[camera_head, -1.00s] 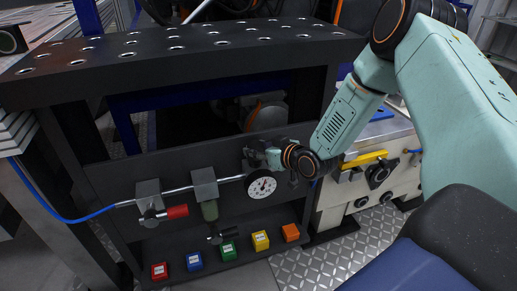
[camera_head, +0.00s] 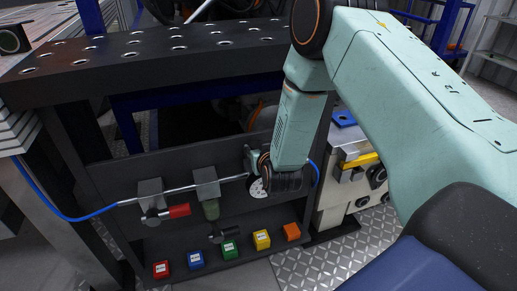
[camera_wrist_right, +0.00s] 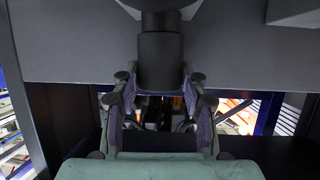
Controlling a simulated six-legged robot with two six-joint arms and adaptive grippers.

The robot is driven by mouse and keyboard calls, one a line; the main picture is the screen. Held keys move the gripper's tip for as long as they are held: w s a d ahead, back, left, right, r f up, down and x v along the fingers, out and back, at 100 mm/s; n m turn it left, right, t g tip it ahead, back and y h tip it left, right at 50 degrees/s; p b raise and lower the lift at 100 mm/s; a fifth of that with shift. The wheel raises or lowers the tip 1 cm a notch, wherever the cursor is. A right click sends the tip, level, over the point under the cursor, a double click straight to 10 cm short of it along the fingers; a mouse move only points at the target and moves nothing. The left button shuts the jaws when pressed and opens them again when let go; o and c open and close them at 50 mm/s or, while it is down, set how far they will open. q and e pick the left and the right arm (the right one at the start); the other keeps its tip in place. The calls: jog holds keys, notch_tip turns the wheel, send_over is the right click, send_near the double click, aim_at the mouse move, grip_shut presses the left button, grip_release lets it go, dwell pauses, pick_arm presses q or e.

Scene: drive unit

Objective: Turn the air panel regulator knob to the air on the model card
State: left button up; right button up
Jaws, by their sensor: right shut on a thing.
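The regulator knob (camera_wrist_right: 160,62) is a dark cylinder under a grey block in the right wrist view. My right gripper (camera_wrist_right: 160,80) has one finger on each side of it and is shut on it. In the head view, my right gripper (camera_head: 252,160) is at the right end of the air panel (camera_head: 110,178), beside the white round gauge (camera_head: 257,187). My wrist hides part of the gauge, and the knob cannot be made out there. The gauge reading is too small to tell. No model card can be made out. My left gripper is not in view.
A red-handled valve (camera_head: 179,211) and a green filter bowl (camera_head: 211,210) sit on the pipe to the left. Red, blue, green, yellow and orange boxes (camera_head: 230,250) line the lower ledge. A dark perforated tabletop (camera_head: 150,45) overhangs the panel. A blue hose (camera_head: 75,217) runs left.

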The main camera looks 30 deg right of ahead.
jog(key=shift+f, duration=0.1)
jog(key=o, duration=1.1)
jog(key=shift+o, duration=0.2)
jog(key=v, duration=1.2)
jog(key=shift+a, duration=0.1)
